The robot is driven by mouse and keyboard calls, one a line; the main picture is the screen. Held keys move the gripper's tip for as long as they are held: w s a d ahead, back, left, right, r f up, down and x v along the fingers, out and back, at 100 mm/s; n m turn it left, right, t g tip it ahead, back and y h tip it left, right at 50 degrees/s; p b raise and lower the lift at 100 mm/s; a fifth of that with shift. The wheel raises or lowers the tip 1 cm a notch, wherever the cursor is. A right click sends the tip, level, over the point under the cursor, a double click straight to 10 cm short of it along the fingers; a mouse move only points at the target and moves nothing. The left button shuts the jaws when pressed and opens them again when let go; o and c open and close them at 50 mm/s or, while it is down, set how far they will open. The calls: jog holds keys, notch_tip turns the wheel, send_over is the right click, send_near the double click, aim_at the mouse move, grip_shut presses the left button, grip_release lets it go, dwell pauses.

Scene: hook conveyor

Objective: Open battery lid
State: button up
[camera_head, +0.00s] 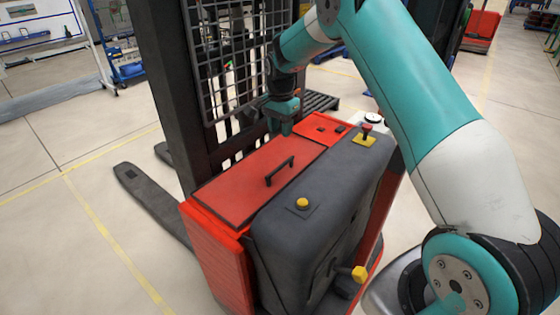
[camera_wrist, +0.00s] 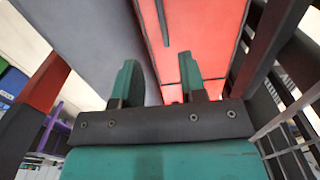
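The battery lid (camera_head: 245,178) is a flat red panel on top of a red and dark grey forklift, and it looks closed. A black bar handle (camera_head: 281,171) stands up from it near its right edge. My gripper (camera_head: 284,129) is above the far end of the lid, apart from the handle. In the wrist view my gripper (camera_wrist: 160,78) has its two teal fingers spread with nothing between them. The red lid (camera_wrist: 210,30) lies beyond the fingers there, with the dark handle (camera_wrist: 162,22) near the top.
The forklift's black mast with a wire mesh guard (camera_head: 235,60) rises to the left of the lid. The grey cover (camera_head: 325,205) on the right carries a yellow button (camera_head: 302,203). Open floor lies left.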

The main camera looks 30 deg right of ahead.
aim_at(280, 166)
notch_tip(280, 166, down, 13)
jog(key=shift+f+p, duration=0.15)
jog(key=shift+p, duration=1.1)
grip_shut()
